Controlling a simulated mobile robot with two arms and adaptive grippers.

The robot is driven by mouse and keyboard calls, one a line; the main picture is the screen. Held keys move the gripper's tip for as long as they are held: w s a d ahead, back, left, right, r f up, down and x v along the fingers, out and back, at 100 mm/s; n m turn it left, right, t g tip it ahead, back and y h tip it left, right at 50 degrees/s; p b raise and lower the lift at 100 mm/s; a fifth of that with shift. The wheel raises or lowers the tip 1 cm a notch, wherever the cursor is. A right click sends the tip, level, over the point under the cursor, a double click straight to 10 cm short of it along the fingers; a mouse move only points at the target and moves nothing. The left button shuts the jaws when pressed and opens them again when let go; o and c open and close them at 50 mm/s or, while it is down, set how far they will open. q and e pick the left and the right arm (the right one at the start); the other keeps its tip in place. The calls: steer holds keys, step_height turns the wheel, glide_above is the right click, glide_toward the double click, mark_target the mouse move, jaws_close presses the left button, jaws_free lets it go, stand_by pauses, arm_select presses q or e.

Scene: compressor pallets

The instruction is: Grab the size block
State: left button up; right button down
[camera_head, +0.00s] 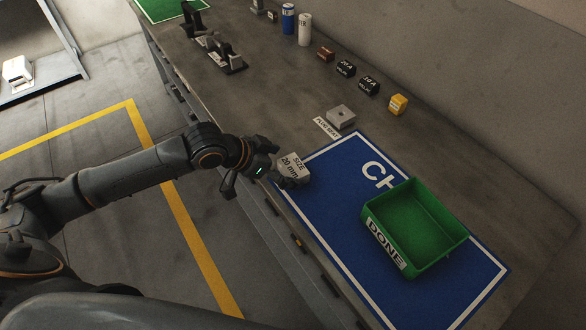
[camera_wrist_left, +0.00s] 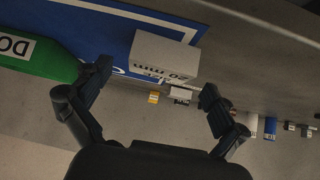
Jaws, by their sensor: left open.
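The size block (camera_head: 294,163) is a pale block lettered "SIZE 20 mm" at the near edge of the bench, by the corner of the blue mat. My left gripper (camera_head: 270,165) is right at the block, on its left side, and partly covers it. In the left wrist view the block (camera_wrist_left: 165,55) shows ahead of the two spread fingers of the open left gripper (camera_wrist_left: 156,80). The block lies roughly between the fingertip lines, and I cannot tell whether a finger touches it. My right gripper is not in view.
A green "DONE" bin (camera_head: 415,225) stands on the blue mat (camera_head: 340,210). A grey plug seat block (camera_head: 341,117), a yellow block (camera_head: 398,104) and dark relay blocks (camera_head: 368,85) stand farther back. A wall bounds the bench's far side.

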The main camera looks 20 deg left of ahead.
mark_target(291, 167)
arm_select(q)
steer(key=shift+x, duration=1.5)
steer(key=c, duration=1.3)
steer(key=shift+r, duration=0.1)
steer(key=shift+c, duration=0.2)
